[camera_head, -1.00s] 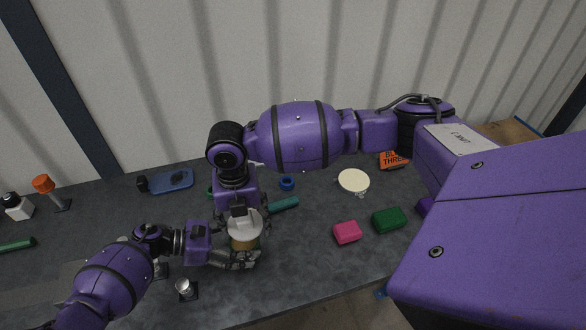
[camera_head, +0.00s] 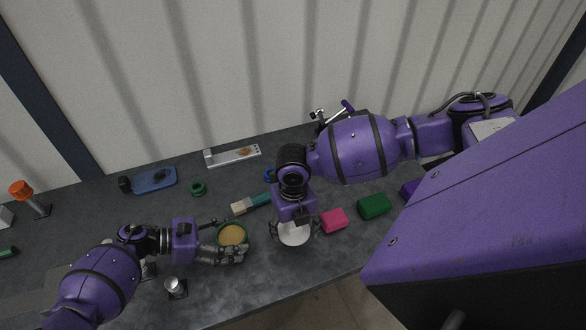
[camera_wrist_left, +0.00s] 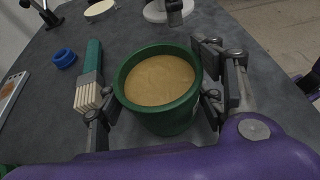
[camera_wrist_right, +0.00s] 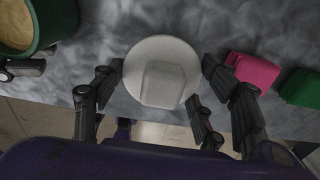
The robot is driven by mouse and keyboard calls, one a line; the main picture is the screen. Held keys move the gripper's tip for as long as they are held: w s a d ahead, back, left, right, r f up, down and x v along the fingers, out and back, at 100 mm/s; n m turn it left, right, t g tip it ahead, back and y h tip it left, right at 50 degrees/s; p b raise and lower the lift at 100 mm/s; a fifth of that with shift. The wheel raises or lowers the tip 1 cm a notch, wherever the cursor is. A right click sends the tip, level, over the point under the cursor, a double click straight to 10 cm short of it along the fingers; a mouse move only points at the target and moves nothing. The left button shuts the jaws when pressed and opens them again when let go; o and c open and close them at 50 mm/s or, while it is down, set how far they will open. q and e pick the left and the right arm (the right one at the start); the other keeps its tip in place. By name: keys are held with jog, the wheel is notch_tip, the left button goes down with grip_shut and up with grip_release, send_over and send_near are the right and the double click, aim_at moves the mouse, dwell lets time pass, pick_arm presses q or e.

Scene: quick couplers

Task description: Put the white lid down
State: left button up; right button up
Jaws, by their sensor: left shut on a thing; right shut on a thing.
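The white lid (camera_head: 294,236) is a round disc between the fingers of my right gripper (camera_head: 295,230), to the right of the green jar. In the right wrist view the lid (camera_wrist_right: 160,72) lies face-on between the fingers, near the table's front edge. I cannot tell whether it touches the table. My left gripper (camera_head: 230,247) is shut on the green jar (camera_head: 232,234), which is uncovered and upright. In the left wrist view the jar (camera_wrist_left: 160,88) shows tan contents and a finger on each side.
A pink block (camera_head: 333,220) and a dark green block (camera_head: 374,206) lie just right of the lid. A brush (camera_head: 250,204) lies behind the jar. A small metal cup (camera_head: 175,287) stands near the front edge. A cream disc (camera_wrist_left: 98,8) lies farther back.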

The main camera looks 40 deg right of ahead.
aim_at(293, 236)
pick_arm(q)
jog(key=shift+r, duration=0.1)
pick_arm(e)
jog(key=shift+f, duration=2.2)
jog(key=shift+f, duration=0.15)
jog(key=o, duration=1.3)
notch_tip(293, 236, up, 12)
jog(key=shift+r, duration=0.15)
